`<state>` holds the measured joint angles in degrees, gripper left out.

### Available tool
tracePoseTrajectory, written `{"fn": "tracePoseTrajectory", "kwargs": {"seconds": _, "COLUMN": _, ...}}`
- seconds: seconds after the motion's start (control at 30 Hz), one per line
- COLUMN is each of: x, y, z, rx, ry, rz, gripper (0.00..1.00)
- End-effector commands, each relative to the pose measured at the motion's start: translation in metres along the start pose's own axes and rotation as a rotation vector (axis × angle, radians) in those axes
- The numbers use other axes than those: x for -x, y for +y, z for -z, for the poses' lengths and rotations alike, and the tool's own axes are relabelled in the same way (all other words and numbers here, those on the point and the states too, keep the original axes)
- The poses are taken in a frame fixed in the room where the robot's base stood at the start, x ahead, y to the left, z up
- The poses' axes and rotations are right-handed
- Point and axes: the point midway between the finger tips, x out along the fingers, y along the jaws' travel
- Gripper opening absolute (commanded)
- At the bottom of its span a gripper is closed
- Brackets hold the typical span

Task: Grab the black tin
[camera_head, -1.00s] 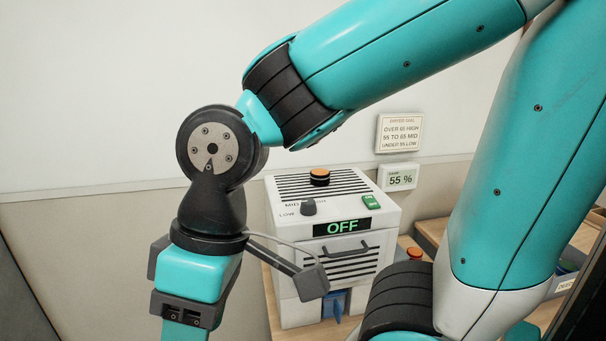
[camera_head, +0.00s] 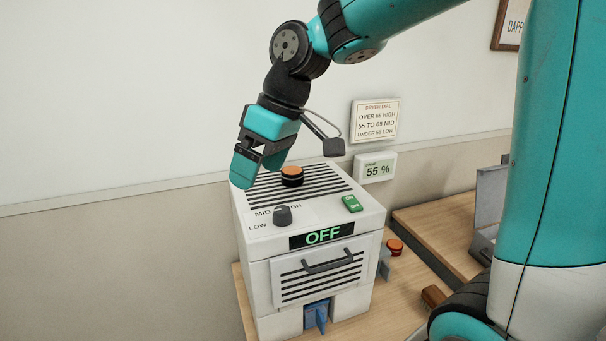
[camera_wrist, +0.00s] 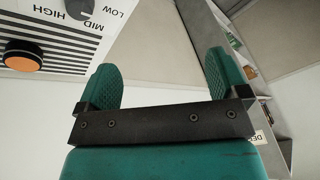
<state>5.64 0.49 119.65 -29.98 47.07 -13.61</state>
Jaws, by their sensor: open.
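I see nothing that is plainly a black tin. A short black round piece with an orange top (camera_head: 291,178) sits on the white dryer (camera_head: 262,232); I cannot tell whether it is a tin or a button. Its orange top shows at upper left in the wrist view (camera_wrist: 22,57). My gripper (camera_head: 259,172) is above the dryer's top, left of this piece. In the wrist view my gripper (camera_wrist: 160,75) has its two teal fingers apart with nothing between them.
The dryer has a dial (camera_head: 283,215), a green switch (camera_head: 352,204), a display reading OFF (camera_head: 322,235) and a front handle (camera_head: 328,262). A humidity panel reads 55 % (camera_head: 376,168). An orange button (camera_head: 395,247) and a brush (camera_head: 433,296) are at right.

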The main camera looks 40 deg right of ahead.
Motion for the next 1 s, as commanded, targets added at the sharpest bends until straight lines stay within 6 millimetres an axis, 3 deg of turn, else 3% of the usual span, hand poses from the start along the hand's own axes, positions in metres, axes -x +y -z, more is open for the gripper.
{"fn": "tracePoseTrajectory", "kwargs": {"seconds": 0.03, "x": 0.012, "y": 0.049, "z": 0.013, "rx": -0.02, "ry": 0.019, "rz": -0.036, "gripper": 0.92}}
{"fn": "tracePoseTrajectory", "kwargs": {"seconds": 0.1, "x": 0.028, "y": 0.106, "z": 0.019, "rx": -0.024, "ry": 0.04, "rz": -0.082, "gripper": 0.92}}
{"fn": "tracePoseTrajectory", "kwargs": {"seconds": 0.2, "x": 0.048, "y": 0.174, "z": 0.016, "rx": -0.025, "ry": 0.057, "rz": -0.139, "gripper": 0.92}}
{"fn": "tracePoseTrajectory", "kwargs": {"seconds": 0.3, "x": 0.061, "y": 0.218, "z": 0.007, "rx": -0.024, "ry": 0.064, "rz": -0.178, "gripper": 0.92}}
{"fn": "tracePoseTrajectory", "kwargs": {"seconds": 0.47, "x": 0.06, "y": 0.244, "z": 0.001, "rx": -0.023, "ry": 0.066, "rz": -0.199, "gripper": 0.92}}
{"fn": "tracePoseTrajectory", "kwargs": {"seconds": 0.8, "x": -0.01, "y": 0.257, "z": 0.006, "rx": -0.023, "ry": 0.063, "rz": -0.197, "gripper": 0.92}}
{"fn": "tracePoseTrajectory", "kwargs": {"seconds": 1.0, "x": -0.042, "y": 0.263, "z": 0.008, "rx": -0.022, "ry": 0.065, "rz": -0.199, "gripper": 0.92}}
